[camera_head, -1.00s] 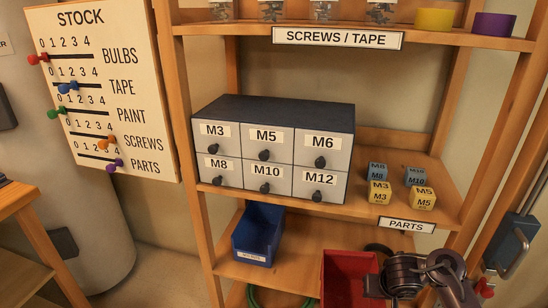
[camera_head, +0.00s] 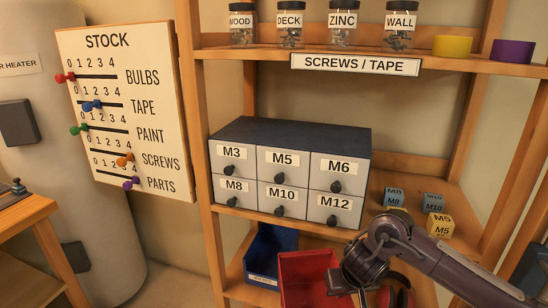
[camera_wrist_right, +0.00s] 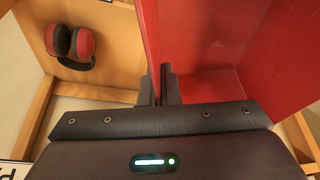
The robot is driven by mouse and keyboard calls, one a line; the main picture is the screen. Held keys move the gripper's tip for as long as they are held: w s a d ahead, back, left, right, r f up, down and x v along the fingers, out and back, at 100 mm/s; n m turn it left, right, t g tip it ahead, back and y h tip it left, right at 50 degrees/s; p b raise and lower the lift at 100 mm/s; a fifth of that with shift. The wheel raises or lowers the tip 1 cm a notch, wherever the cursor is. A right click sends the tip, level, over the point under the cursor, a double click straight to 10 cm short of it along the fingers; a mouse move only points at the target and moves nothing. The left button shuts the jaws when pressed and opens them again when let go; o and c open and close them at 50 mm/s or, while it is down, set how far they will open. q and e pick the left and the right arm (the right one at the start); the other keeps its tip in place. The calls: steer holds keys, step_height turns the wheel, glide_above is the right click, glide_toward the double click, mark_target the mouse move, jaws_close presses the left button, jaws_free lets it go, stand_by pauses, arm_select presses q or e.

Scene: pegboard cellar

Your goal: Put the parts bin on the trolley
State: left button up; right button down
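A red bin (camera_head: 303,272) is at the bottom of the head view, in front of the lower shelf. My right gripper (camera_head: 352,281) is at its right side. In the right wrist view the fingers (camera_wrist_right: 160,86) are close together on the red bin's wall (camera_wrist_right: 153,35), one finger on each side, and the bin's inside (camera_wrist_right: 205,45) looks empty where it shows. A blue bin (camera_head: 268,250) with a small unreadable label stands on the lower shelf, left of the red bin. I see no trolley in these views. My left gripper is not in view.
A drawer cabinet (camera_head: 290,170) and small labelled boxes (camera_head: 433,202) stand on the shelf above. Red earmuffs (camera_wrist_right: 72,42) lie on the lower shelf. A shelf post (camera_head: 208,200) stands left of the bins. A wooden table (camera_head: 25,208) is at far left.

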steer(key=shift+s+a+r+n, duration=0.6)
steer(key=shift+s+a+r, duration=1.05)
steer(key=shift+s+r, duration=0.8)
steer(key=s+d+r+m, duration=0.2)
steer(key=s+d+r, duration=0.1)
steer(key=s+d, duration=0.25)
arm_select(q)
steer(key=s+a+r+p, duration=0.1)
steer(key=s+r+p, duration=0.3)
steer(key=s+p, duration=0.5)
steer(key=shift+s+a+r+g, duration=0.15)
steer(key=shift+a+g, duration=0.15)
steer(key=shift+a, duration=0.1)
arm_select(e)
step_height(320, 180, up, 10)
steer(key=shift+w+f, duration=0.2)
steer(key=shift+w, duration=0.15)
